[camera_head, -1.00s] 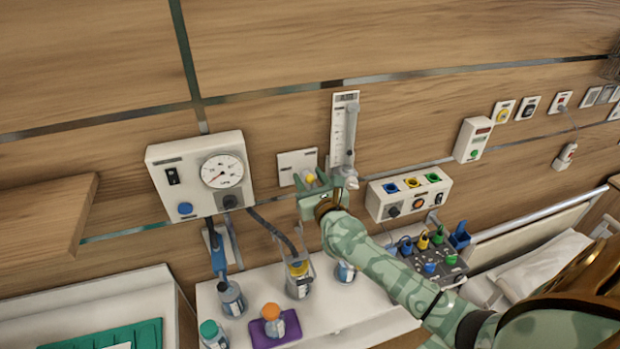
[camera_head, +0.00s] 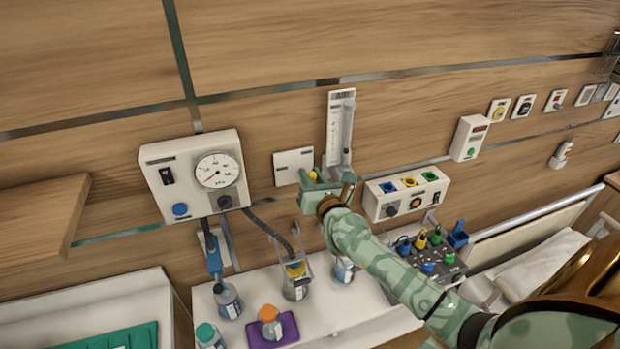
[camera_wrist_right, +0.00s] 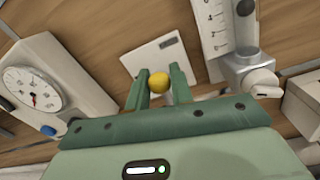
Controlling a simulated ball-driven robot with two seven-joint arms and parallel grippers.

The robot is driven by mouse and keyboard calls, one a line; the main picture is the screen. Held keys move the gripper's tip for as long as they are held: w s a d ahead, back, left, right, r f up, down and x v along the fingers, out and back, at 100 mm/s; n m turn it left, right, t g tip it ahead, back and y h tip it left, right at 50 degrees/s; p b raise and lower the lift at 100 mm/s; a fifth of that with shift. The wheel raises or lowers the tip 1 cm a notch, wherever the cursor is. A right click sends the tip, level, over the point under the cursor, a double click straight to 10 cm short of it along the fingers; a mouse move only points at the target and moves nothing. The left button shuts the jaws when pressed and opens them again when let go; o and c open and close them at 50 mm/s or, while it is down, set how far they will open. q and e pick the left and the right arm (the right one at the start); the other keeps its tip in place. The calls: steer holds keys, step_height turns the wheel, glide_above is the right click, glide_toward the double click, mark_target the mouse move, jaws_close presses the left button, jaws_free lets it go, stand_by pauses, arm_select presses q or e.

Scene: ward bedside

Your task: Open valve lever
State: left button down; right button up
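A yellow ball knob (camera_wrist_right: 158,82), apparently the end of the valve lever, sits between the two green fingers of my right gripper (camera_wrist_right: 159,84) in the right wrist view. The fingers are drawn in close on both sides of it. In the head view the knob (camera_head: 313,176) shows as a small yellow spot in my right gripper (camera_head: 317,182), in front of the wall below the white plate. My left gripper is not in view.
A white flowmeter (camera_head: 340,130) is on the wall just right of the gripper. A gauge box (camera_head: 160,196) hangs to the left, a socket box (camera_head: 380,208) to the right. Bottles stand on the white shelf (camera_head: 320,312) below. A white plate (camera_head: 293,166) is close by.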

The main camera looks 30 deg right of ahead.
steer(key=o, duration=0.3)
steer(key=s+a+b, duration=0.3)
steer(key=s, duration=1.3)
